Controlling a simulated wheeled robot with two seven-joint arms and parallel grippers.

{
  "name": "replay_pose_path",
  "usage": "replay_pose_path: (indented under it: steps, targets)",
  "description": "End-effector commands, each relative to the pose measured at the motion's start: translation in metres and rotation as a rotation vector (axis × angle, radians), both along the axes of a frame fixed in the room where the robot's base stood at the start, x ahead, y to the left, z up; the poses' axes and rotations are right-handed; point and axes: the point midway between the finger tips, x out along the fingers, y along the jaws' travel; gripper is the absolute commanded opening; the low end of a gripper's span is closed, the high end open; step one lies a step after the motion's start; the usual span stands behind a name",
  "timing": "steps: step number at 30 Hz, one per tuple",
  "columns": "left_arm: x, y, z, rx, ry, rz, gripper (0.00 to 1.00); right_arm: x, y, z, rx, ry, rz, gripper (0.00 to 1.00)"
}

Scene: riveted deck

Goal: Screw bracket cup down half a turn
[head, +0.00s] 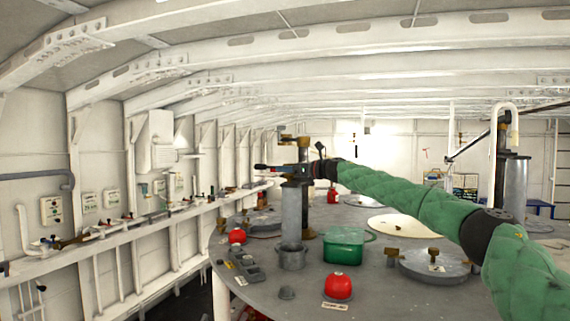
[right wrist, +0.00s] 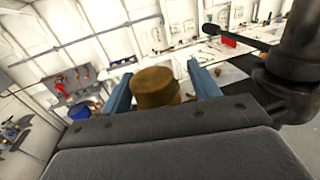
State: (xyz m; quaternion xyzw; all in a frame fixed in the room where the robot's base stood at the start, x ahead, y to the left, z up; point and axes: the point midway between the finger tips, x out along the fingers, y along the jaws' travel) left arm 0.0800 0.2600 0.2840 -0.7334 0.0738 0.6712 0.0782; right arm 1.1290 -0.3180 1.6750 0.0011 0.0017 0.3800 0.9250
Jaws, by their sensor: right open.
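My right gripper (head: 285,168) reaches in from the right in the head view, at the top of a grey upright cylinder (head: 294,212). In the right wrist view its two blue fingers (right wrist: 156,68) stand apart, one on each side of a round brass-brown cup (right wrist: 157,88), which looks like the bracket cup. I cannot tell whether either finger touches it. The gripper's dark body hides the cup's lower part. In the head view brass parts (head: 304,143) show at the post top behind the gripper; I cannot tell which is the cup. My left gripper is not in view.
On the grey round deck stand a green box (head: 346,251), a red dome (head: 338,287), a grey open pot (head: 291,258) and a lidded hatch (head: 435,266). A curved white pipe (head: 497,150) rises at the right. A wall shelf (head: 130,228) runs along the left.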

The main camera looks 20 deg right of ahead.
Motion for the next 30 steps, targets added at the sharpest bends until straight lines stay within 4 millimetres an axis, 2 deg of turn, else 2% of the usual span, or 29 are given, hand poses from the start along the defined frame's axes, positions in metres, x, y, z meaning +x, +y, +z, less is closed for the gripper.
replay_pose_path:
  steps: [4, 15, 22, 30]
  targets:
    - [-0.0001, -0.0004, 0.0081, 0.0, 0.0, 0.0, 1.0, 0.007, 0.0068, 0.0012, 0.0, 0.0, 0.0, 0.61]
    - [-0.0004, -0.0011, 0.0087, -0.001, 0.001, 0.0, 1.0, 0.0094, 0.0094, -0.0008, 0.0, 0.0, 0.0, 0.61]
    - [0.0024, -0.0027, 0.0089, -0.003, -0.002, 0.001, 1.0, 0.0093, 0.0089, -0.0003, 0.0, 0.0, -0.001, 0.16]
    - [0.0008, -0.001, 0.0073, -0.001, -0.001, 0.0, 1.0, 0.0092, 0.0085, 0.0006, -0.001, 0.0, -0.013, 0.17]
